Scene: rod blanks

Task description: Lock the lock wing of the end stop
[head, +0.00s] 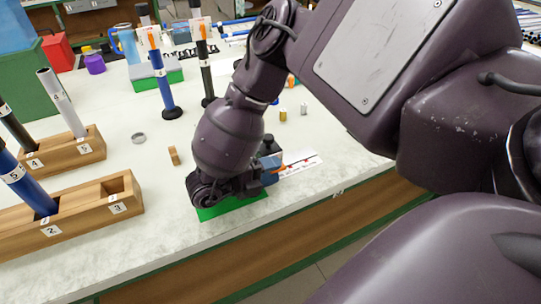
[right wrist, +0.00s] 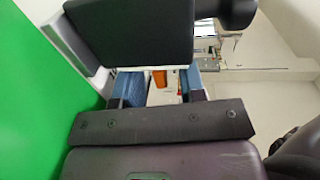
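The end stop (head: 269,147) is a dark blue-grey block at the front of the bench, partly hidden behind my right gripper. An orange lock wing (head: 283,168) shows beside it, just past the fingers. My right gripper (head: 270,173) is low over the bench at the end stop. In the right wrist view its two blue fingers (right wrist: 161,88) stand apart with a gap between them. An orange piece (right wrist: 159,78) shows in that gap; I cannot tell whether a finger touches it. My left gripper is not in view.
A green plate (head: 235,207) lies under my right wrist, and a white strip with red marks (head: 300,163) lies right of the end stop. Wooden racks with rods (head: 90,215) stand at left. A small wooden block (head: 174,156) and a grey ring (head: 138,138) lie on the bench.

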